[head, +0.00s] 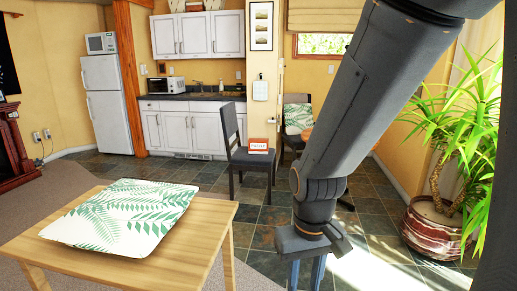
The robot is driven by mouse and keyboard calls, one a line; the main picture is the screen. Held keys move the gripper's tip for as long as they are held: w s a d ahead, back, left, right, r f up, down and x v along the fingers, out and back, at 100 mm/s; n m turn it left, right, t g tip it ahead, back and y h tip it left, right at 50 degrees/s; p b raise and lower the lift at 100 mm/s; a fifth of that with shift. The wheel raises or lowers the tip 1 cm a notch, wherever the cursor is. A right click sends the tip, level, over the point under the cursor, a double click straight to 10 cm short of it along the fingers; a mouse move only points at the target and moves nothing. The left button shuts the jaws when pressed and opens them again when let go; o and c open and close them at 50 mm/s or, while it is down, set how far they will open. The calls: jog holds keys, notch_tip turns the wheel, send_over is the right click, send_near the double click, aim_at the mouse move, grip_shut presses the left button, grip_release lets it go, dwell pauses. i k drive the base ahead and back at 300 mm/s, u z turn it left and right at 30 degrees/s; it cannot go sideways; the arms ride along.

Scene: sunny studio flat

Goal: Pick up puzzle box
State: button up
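The puzzle box (258,144) is a small red and white box with lettering on its front. It lies on the seat of a dark chair (230,127) in the middle of the head view, near the kitchen counter. My gripper (307,275) points down at the bottom of the view, nearer to me than the chair and to the right of the box. Its two fingers stand apart with floor showing between them, so it is open. I see nothing between them, but their tips run to the bottom edge of the picture.
A wooden table (195,260) with a leaf-patterned cushion (125,215) stands at the front left. Another chair with a similar cushion (298,117) is partly behind my arm. A potted plant (437,225) stands at the right. Tiled floor lies open between table and chair.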

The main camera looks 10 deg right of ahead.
aim_at(256, 145)
jog(key=z, duration=0.65)
jog(key=i, duration=3.65)
jog(key=u, duration=1.25)
jog(key=i, duration=2)
jog(key=z, duration=0.95)
jog(key=i, duration=0.2)
jog(key=z, duration=0.25)
